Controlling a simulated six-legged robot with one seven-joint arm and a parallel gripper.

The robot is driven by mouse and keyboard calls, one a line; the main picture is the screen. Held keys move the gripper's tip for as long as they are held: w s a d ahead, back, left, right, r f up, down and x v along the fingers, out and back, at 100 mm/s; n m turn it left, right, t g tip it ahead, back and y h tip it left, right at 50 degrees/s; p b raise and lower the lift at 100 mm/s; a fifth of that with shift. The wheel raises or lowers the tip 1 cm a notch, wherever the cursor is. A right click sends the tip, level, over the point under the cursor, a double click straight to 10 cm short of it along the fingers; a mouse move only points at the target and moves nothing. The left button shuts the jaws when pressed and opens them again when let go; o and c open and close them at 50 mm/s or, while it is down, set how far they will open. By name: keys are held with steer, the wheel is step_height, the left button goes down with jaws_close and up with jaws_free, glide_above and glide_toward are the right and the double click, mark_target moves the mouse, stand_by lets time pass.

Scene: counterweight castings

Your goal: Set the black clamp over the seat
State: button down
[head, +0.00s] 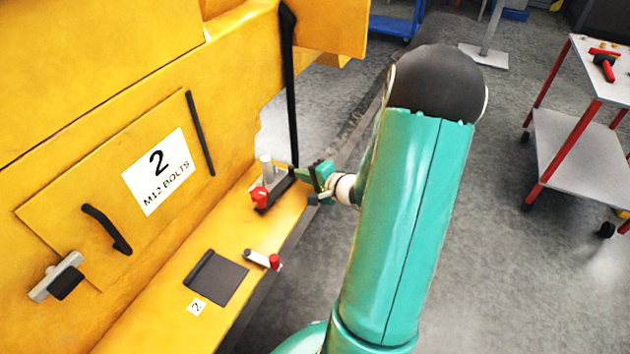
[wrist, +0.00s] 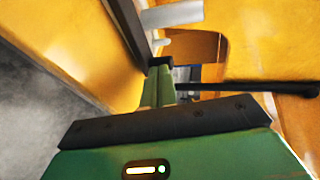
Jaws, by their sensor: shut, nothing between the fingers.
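A long black lever (head: 291,90) stands upright at the far end of the yellow ledge, rising from a low black base (head: 275,190); I take this to be the black clamp. It crosses the right side of the wrist view (wrist: 255,87). A grey post (head: 266,165) and a red knob (head: 259,194) are at the base. My gripper (head: 318,178) is shut and empty beside the lever's foot; its green fingers show in the wrist view (wrist: 160,85). Whether they touch the lever cannot be told. A dark square pad (head: 222,280) lies nearer on the ledge; which part is the seat is unclear.
A red-tipped grey pin (head: 262,259) lies on the ledge (head: 165,320) near a "2" label. The yellow wall carries a black handle (head: 108,230) and a grey bracket with a black block (head: 57,277). A red-legged cart (head: 580,150) stands right; floor between is clear.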

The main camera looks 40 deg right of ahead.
steer(key=shift+w, duration=0.15)
steer(key=shift+w+n+y, duration=0.8)
steer(key=shift+w+y, duration=0.15)
steer(key=shift+y, duration=0.05)
